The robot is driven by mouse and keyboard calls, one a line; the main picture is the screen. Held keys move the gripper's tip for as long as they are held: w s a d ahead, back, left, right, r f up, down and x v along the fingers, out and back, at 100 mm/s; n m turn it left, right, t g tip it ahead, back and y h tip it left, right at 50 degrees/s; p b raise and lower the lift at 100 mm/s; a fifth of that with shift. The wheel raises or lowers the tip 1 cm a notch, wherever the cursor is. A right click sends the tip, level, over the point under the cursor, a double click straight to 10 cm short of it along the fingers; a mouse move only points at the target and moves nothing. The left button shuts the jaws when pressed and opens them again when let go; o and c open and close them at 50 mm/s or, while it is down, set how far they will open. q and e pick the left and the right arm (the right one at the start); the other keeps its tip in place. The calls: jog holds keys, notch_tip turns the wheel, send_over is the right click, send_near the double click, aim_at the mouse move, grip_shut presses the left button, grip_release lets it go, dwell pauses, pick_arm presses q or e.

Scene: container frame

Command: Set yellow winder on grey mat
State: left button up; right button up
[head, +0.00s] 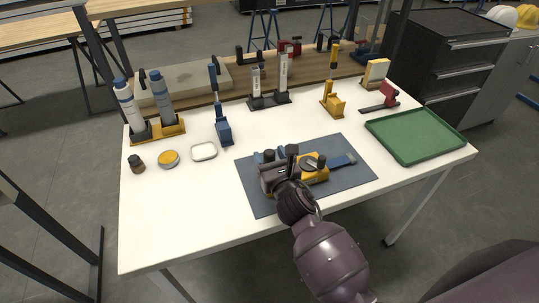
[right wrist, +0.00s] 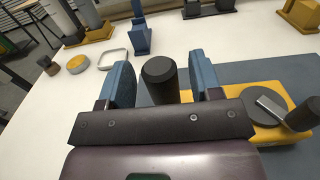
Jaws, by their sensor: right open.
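The yellow winder (head: 316,175) is on the grey mat (head: 256,205), with a dark disc and a dark crank knob on its top. It also shows at the right of the right wrist view (right wrist: 270,132). My right gripper (head: 270,157) is over the winder's left end, with its blue fingers apart. In the right wrist view, a dark upright post (right wrist: 158,82) stands between the open fingers, with gaps on both sides. My gripper hides the winder's left part, so I cannot tell where the post joins it. My left gripper is out of view.
A green tray (head: 415,135) is at the table's right. The white table's front left is clear.

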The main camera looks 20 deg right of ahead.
jog(key=s, duration=1.1)
jog(key=shift+s+d, duration=0.2)
jog(key=shift+s, duration=0.05)
jog(key=s+d+f+m+g, duration=0.3)
jog(key=s+d+f+m, duration=0.2)
jog(key=m, duration=1.2)
jog(key=s+d+f+m+g, duration=0.3)
jog(key=s+f+m, duration=0.6)
jog(key=m, duration=0.9)
jog(key=shift+s+d+f+g+h, duration=0.2)
jog(key=shift+d+f+g+h, duration=0.15)
jog(key=shift+d+f, duration=0.65)
jog(key=shift+d+r, duration=0.1)
jog(key=shift+r, duration=0.05)
